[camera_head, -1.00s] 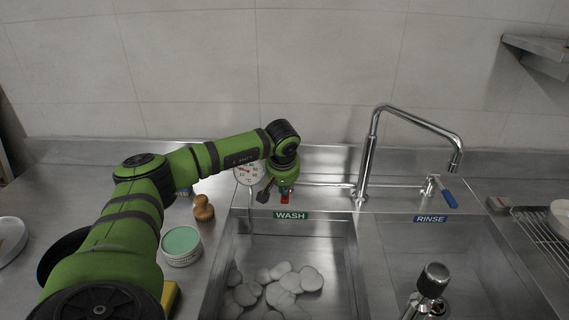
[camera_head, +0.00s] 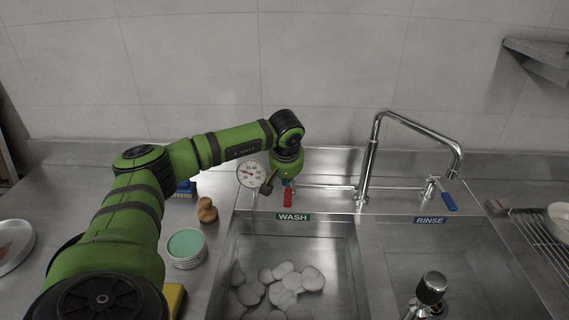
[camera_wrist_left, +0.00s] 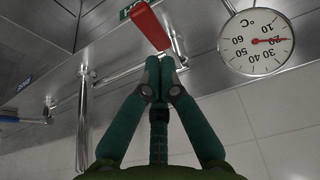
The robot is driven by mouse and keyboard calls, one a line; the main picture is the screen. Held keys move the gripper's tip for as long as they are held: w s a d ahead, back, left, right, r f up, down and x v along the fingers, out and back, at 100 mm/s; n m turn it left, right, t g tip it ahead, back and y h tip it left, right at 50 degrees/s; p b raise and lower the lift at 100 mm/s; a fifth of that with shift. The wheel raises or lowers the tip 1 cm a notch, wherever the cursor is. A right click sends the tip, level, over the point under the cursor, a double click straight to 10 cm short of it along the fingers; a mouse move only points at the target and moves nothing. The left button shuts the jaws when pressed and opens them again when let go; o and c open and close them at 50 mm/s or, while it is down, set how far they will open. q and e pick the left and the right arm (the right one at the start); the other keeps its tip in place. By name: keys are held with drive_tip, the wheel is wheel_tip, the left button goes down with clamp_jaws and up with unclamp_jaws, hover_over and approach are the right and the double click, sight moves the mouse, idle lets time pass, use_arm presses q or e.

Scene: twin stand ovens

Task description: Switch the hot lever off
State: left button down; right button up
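The red hot lever (camera_head: 288,198) is at the back of the wash basin, left of the tap, and points toward the front. In the left wrist view the red lever (camera_wrist_left: 150,25) lies just beyond my fingertips, slanting across the top. My left gripper (camera_head: 287,182) hangs over the lever's rear end, and its arm hides part of the fitting. In the left wrist view its teal fingers (camera_wrist_left: 159,75) are together with nothing between them. I cannot tell whether they touch the lever. My right gripper is in neither view.
A round thermometer (camera_head: 251,174) stands left of the lever. The chrome tap (camera_head: 368,160) and a blue lever (camera_head: 446,200) are to the right. A tub (camera_head: 186,247) and wooden-handled item (camera_head: 207,210) stand left.

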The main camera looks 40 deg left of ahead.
use_arm(q)
drive_tip(key=s+d+r+b, duration=0.3)
drive_tip(key=s+d+r, duration=0.1)
drive_tip(key=s+r, duration=0.1)
drive_tip(key=shift+v, duration=0.85)
drive_tip(key=shift+f, duration=0.1)
